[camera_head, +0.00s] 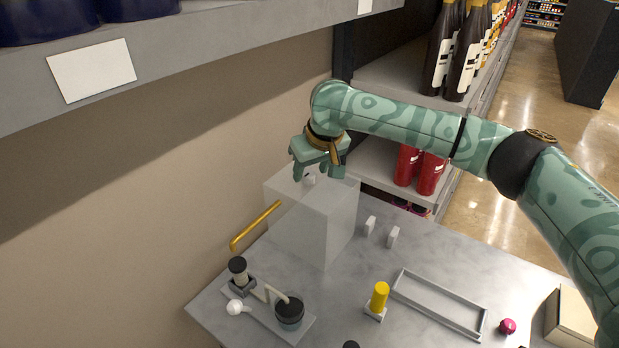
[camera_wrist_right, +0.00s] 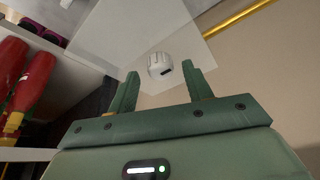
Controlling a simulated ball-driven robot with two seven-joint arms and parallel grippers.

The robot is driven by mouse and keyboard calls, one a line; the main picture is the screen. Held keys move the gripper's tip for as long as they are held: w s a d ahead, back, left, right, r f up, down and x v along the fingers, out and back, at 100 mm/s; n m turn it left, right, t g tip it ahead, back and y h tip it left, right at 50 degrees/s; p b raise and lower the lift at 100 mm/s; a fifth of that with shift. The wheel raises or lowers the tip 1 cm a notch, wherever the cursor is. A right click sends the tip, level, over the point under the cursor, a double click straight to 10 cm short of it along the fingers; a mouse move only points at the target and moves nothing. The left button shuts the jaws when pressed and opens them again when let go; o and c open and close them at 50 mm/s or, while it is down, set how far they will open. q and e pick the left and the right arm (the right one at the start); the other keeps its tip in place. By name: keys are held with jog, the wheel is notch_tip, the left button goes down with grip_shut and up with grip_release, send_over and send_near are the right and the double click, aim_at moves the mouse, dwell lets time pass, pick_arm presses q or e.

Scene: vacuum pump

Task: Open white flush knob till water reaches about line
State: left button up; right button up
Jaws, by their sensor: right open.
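A white flush knob (camera_head: 309,180) sits on top of a translucent box-shaped tank (camera_head: 310,230) at the back of the grey table. In the right wrist view the knob (camera_wrist_right: 160,66) lies just beyond the fingertips, roughly between them, with a small dark mark on its side. My right gripper (camera_head: 318,172) is open above the tank top; in its wrist view the two green fingers (camera_wrist_right: 159,76) are apart with nothing between them. I cannot make out a water level or a line on the tank. My left gripper is not in view.
A golden pipe (camera_head: 255,225) runs beside the tank at left. A pump assembly (camera_head: 265,301), a yellow cylinder (camera_head: 379,297), an empty grey tray (camera_head: 440,302) and a magenta ball (camera_head: 507,326) are in front. A grey shelf (camera_head: 200,45) overhangs at upper left.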

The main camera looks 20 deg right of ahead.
jog(key=shift+x, duration=0.9)
jog(key=shift+r, duration=0.1)
